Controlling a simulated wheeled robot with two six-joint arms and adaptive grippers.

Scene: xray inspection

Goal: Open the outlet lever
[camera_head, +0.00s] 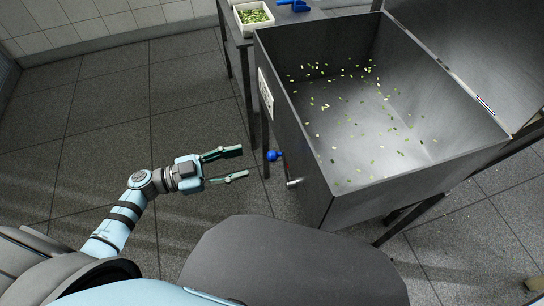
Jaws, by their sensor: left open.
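The outlet lever with a blue knob (274,156) sticks out from the left side of a steel tank (305,135), low down. A short metal outlet pipe (293,182) shows just below and right of the knob. My left gripper (243,163) is open and empty. Its two fingers point right toward the blue knob, with a small gap between the fingertips and the knob. My right gripper is not in view.
The steel tank holds scattered green and pale pieces on its floor. Behind it, a side table (233,32) bears a white bin (253,17) of similar pieces and a blue object (293,5). Tiled floor lies clear around my left arm.

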